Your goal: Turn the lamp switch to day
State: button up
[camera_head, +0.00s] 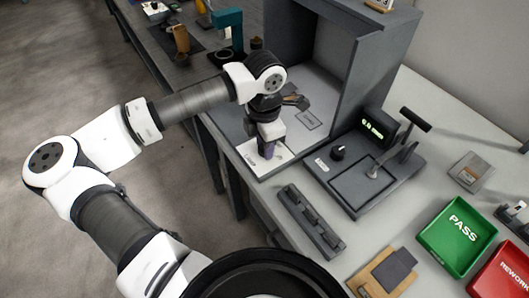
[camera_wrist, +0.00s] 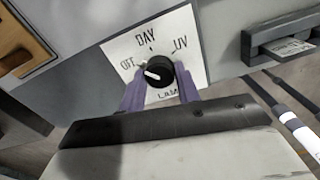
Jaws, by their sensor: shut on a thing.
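The lamp switch is a black round knob (camera_wrist: 161,68) on a white label plate (camera_wrist: 193,66) marked OFF, DAY and UV, seen in the wrist view. Its white pointer faces left, toward the OFF side; DAY is at the top and UV at the upper right. My gripper (camera_wrist: 158,80) has its purple fingers on either side of the knob, shut on it. In the head view my gripper (camera_head: 267,149) reaches down over the white plate (camera_head: 255,164) at the booth's front corner, and the knob is hidden there.
A grey booth (camera_head: 358,62) rises behind my gripper. To its right stand a device with a green display (camera_head: 379,127) and lever, a dark slotted rack (camera_head: 310,221), a green PASS tray (camera_head: 456,236) and a red REWORK tray (camera_head: 502,270).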

jog(key=m+b, duration=0.1)
jog(key=b, duration=0.1)
jog(key=m+b, duration=0.1)
jog(key=m, duration=0.1)
jog(key=m+b, duration=0.1)
jog(key=b, duration=0.1)
jog(key=shift+f+m+b, duration=0.25)
jog(key=shift+m+b, duration=0.05)
jog(key=shift+b, duration=0.05)
jog(key=shift+r+m+b, duration=0.25)
jog(key=shift+m+b, duration=1.25)
jog(key=shift+m, duration=0.3)
jog(key=o, duration=1)
jog(key=shift+c, duration=0.2)
notch_tip(320, 180, up, 14)
